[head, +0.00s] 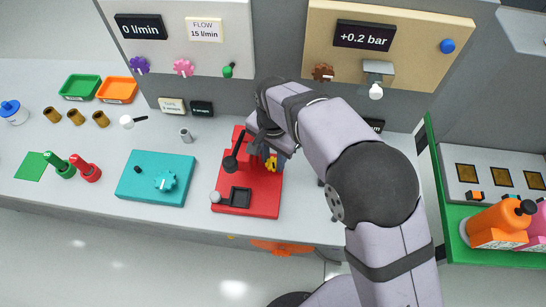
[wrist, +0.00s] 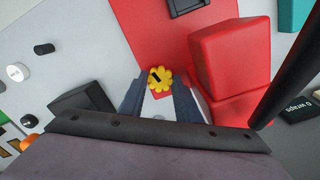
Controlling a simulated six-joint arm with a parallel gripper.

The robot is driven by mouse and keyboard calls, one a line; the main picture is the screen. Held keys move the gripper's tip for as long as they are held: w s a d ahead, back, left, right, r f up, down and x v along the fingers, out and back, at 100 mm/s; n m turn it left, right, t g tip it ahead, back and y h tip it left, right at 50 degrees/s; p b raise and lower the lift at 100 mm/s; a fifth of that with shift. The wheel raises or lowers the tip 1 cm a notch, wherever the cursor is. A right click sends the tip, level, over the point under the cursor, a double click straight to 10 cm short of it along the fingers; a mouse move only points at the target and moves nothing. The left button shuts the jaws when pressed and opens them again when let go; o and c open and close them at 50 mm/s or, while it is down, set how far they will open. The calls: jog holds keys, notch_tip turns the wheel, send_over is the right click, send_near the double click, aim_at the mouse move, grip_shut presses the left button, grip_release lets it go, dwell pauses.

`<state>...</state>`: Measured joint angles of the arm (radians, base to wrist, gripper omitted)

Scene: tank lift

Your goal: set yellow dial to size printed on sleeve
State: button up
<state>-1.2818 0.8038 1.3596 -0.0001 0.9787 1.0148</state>
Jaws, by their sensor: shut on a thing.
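The yellow dial (head: 271,163) is a small flower-shaped knob with a dark mark, on the red device (head: 240,206). It also shows in the wrist view (wrist: 160,78), between the fingertips of my gripper (wrist: 160,88). The blue-grey fingers close on the dial from both sides. In the head view my gripper (head: 272,155) is partly hidden by my own arm. I cannot make out a size scale at the dial. A few small grey and brown cylinders stand on the bench, including a grey one (head: 186,135); no printed size is readable on any sleeve.
A black lever (head: 236,152) rises from the red device beside my gripper. A teal box with a teal knob (head: 166,181) stands to the left. Wall panels with displays rise behind.

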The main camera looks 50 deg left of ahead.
aim_at(273, 162)
jog(key=o, duration=0.8)
jog(key=shift+r, duration=0.1)
jog(key=shift+r+b, duration=1.2)
jog(key=shift+r, duration=2.4)
jog(key=shift+o, duration=0.5)
